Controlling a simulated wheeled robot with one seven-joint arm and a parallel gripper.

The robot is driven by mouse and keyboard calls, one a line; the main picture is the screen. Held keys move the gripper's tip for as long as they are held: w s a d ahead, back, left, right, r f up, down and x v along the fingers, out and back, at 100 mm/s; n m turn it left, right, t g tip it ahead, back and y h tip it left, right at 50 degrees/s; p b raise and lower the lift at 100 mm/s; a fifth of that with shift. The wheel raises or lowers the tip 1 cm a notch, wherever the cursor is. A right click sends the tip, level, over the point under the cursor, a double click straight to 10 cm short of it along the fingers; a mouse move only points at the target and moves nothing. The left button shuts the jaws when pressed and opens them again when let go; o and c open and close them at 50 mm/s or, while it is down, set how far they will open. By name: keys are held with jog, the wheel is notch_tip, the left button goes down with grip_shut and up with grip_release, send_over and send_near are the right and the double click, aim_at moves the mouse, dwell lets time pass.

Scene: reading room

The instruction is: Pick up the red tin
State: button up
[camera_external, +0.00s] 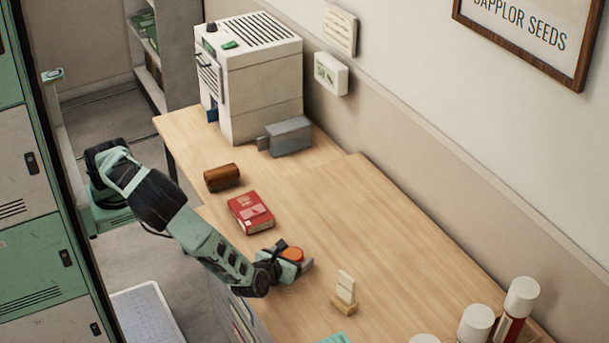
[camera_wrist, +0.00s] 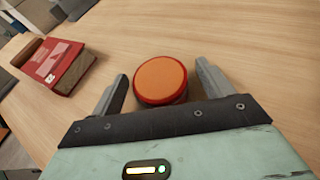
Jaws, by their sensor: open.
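The red tin (camera_wrist: 161,80) is a small round tin with an orange-red lid, standing on the wooden table. In the wrist view it sits between the two grey fingers of my gripper (camera_wrist: 166,88), which are open on either side with a gap showing at each. Its lower near side is hidden by my gripper's body. In the external view the tin (camera_external: 293,254) shows as an orange disc at my gripper (camera_external: 297,260), low over the table's near side. I cannot tell whether a finger touches it.
A red book (camera_external: 251,213) lies left of the tin, with a brown roll-shaped object (camera_external: 222,177) beyond it. A small cream stand (camera_external: 344,292) is to the right. A white machine (camera_external: 255,80) and grey box (camera_external: 288,137) stand at the back. The table's middle (camera_external: 340,215) is clear.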

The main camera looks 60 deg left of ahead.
jog(key=shift+w+a+f, duration=0.1)
jog(key=shift+w, duration=0.1)
jog(key=c, duration=1.1)
